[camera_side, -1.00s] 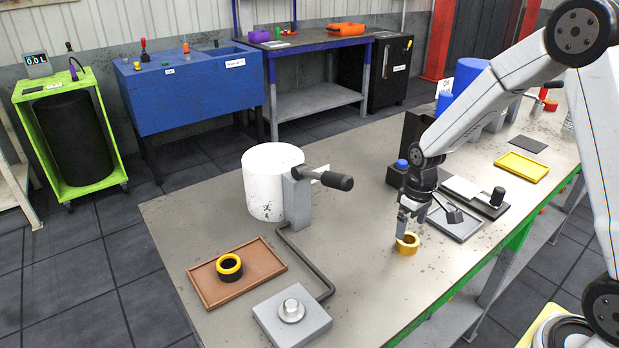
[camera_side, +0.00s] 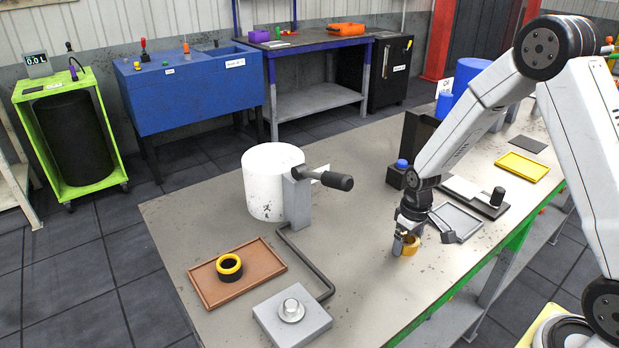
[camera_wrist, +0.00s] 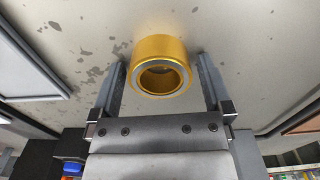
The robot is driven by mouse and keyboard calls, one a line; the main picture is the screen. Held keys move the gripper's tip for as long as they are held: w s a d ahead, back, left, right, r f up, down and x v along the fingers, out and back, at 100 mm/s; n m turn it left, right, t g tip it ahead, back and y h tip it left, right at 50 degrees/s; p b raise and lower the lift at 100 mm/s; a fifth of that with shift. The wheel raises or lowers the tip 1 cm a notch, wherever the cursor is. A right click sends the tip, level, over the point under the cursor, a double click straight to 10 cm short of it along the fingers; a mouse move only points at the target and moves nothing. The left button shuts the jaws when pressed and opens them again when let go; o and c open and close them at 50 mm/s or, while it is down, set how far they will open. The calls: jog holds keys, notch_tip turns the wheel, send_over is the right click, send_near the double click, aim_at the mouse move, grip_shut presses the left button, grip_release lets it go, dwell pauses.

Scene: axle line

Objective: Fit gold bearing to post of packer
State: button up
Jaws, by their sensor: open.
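The gold bearing (camera_side: 410,246) is a short ring standing on the bench near its front edge, to the right of the packer. In the wrist view the gold bearing (camera_wrist: 160,66) lies between the two finger tips. My gripper (camera_side: 403,245) is open and down at the bearing; in the wrist view my gripper (camera_wrist: 160,85) has a finger on each side with a gap to the ring. The packer is a white drum with a black-handled crank (camera_side: 275,182), a bent pipe, and a grey block (camera_side: 292,318) with a silver post (camera_side: 291,308) on top, bare.
A brown tray (camera_side: 264,281) holds a black and yellow ring (camera_side: 229,267) left of the block. A grey tray (camera_side: 457,222) and a device with a blue button (camera_side: 401,164) stand behind my gripper. The bench between packer and bearing is clear.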

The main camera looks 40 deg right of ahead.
grip_shut()
dwell(0.3)
jog(key=shift+r, duration=0.1)
jog(key=shift+r, duration=1.5)
jog(key=s+a+r, duration=0.2)
jog(key=s+r, duration=0.8)
jog(key=s, duration=0.3)
jog(key=shift+s+a, duration=0.2)
jog(key=shift+s, duration=0.15)
